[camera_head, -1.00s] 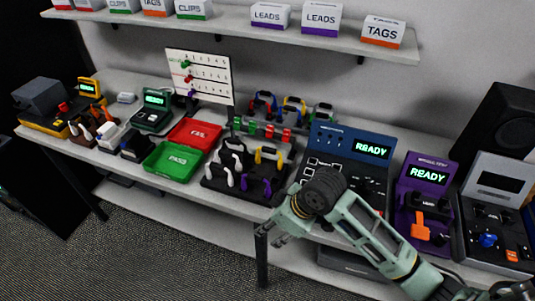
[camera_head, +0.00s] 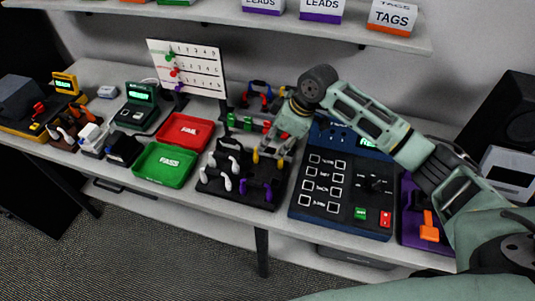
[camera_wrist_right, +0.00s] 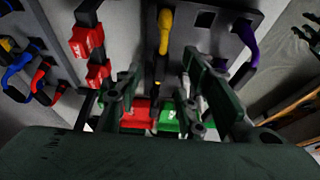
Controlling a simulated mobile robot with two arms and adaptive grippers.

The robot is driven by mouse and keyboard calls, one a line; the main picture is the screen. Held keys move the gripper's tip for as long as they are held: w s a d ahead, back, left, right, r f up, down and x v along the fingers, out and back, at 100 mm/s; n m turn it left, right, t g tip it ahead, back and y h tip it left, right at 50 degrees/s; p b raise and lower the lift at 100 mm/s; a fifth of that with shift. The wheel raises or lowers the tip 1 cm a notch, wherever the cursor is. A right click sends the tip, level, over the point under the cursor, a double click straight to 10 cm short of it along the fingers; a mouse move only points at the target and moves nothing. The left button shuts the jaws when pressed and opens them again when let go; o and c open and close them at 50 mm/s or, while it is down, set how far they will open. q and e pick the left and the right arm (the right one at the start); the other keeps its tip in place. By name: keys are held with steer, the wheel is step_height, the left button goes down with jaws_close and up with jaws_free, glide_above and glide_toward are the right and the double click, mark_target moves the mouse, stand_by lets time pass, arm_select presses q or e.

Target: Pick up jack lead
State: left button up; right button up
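A black rack (camera_head: 240,195) on the bench holds white leads (camera_head: 226,172), a purple lead (camera_head: 263,191) and a yellow lead (camera_head: 257,156). I cannot tell from labels which is the jack lead. My right gripper (camera_head: 268,157) is over the back right part of the rack, at the yellow lead, and hides part of it. In the right wrist view the gripper (camera_wrist_right: 158,82) has its fingers apart, with the yellow lead (camera_wrist_right: 165,32) running up ahead between them. I cannot tell whether they touch it. My left gripper is in neither view.
The red FAIL tray (camera_head: 186,131) and green PASS tray (camera_head: 165,166) lie left of the rack. A blue test panel (camera_head: 325,210) stands close on the right.

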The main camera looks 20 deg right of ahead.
mark_target(268, 148)
steer(key=p+x, duration=0.1)
steer(key=x, duration=0.3)
steer(key=shift+a+r, duration=0.1)
steer(key=shift+a, duration=0.1)
steer(key=shift+w+a+f, duration=0.1)
steer(key=shift+w+f, duration=0.15)
steer(key=shift+f, duration=0.05)
steer(key=shift+s, duration=0.15)
steer(key=shift+c, duration=2.3)
steer(key=c, duration=0.4)
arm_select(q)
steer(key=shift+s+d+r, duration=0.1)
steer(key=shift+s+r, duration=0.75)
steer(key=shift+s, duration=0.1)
arm_select(e)
jaws_close()
